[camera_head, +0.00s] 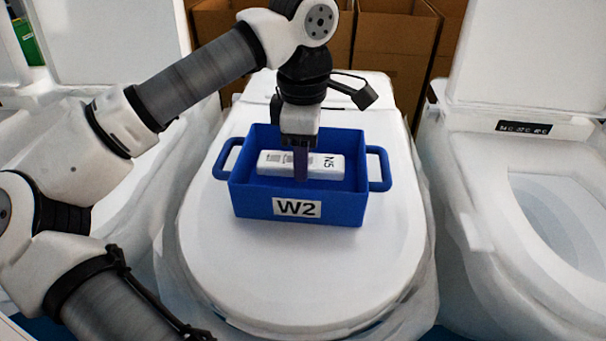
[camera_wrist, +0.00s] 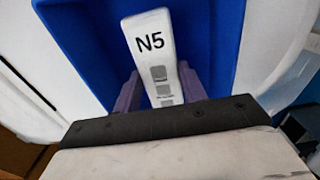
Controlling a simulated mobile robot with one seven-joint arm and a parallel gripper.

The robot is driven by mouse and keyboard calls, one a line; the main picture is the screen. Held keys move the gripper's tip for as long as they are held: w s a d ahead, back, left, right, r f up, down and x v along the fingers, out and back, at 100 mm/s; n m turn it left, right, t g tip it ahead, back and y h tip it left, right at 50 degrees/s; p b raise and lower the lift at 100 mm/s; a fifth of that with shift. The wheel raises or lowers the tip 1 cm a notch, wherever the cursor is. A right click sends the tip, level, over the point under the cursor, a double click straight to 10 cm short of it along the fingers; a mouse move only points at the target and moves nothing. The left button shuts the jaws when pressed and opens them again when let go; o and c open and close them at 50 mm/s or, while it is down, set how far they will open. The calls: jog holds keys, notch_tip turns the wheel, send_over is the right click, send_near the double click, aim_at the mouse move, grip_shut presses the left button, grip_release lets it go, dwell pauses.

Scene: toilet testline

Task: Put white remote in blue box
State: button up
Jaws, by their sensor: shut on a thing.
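The blue box (camera_head: 262,203) with two side handles and a "W2" label stands on the closed white toilet lid in the head view. The white remote (camera_head: 330,165), marked "N5", lies level inside the box outline, lengthwise across it. My gripper (camera_head: 301,172) points down into the box and is shut on the remote near its middle. In the wrist view the remote (camera_wrist: 152,47) sits between the two purple fingers, with the blue box (camera_wrist: 90,45) around and below it. Whether the remote touches the box floor cannot be told.
The closed toilet lid (camera_head: 300,270) has free room in front of the box. Another toilet (camera_head: 540,180) with an open lid stands to the right, and one is partly seen at left. Cardboard boxes (camera_head: 395,50) stand behind.

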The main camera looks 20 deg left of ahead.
jog(key=shift+f+b, duration=0.6)
jog(key=shift+f, duration=0.95)
jog(key=shift+f+b, duration=0.25)
jog(key=shift+b, duration=0.05)
jog(key=o, duration=1)
jog(key=shift+r, duration=0.1)
notch_tip(320, 180, up, 12)
jog(key=p, duration=0.8)
jog(key=shift+r+p, duration=0.2)
jog(key=shift+p, duration=0.1)
